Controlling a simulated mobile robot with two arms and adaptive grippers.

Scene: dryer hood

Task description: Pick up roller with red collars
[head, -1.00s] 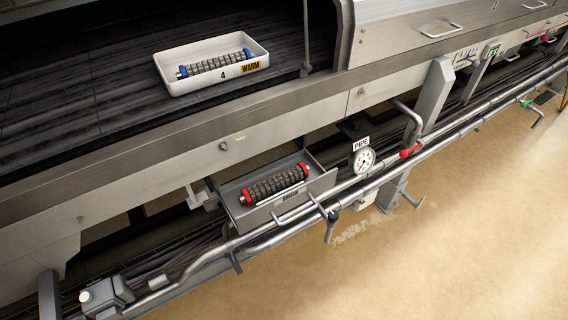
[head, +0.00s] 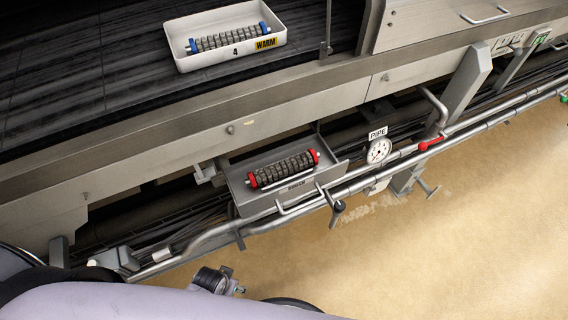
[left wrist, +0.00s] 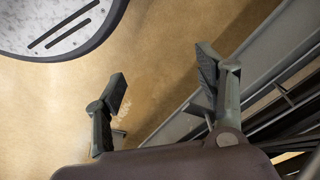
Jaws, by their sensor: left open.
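The roller with red collars (head: 284,169) lies in a grey metal tray (head: 238,190) below the conveyor edge in the head view. Its dark ribbed body has a red collar at each end. My left gripper (left wrist: 162,80) is open and empty in the left wrist view, with floor showing between its fingers. The roller does not show in that view. In the head view my left arm crosses the bottom edge, below the tray and apart from it. My right gripper is not in view.
A white tray (head: 183,62) marked 4 and WARM holds a roller with blue collars (head: 228,39) on the dark belt. Pipes (head: 215,232) run along the front of the metal tray, with a black-ended lever (head: 337,208). A gauge (head: 379,150) stands right. Open floor lies front right.

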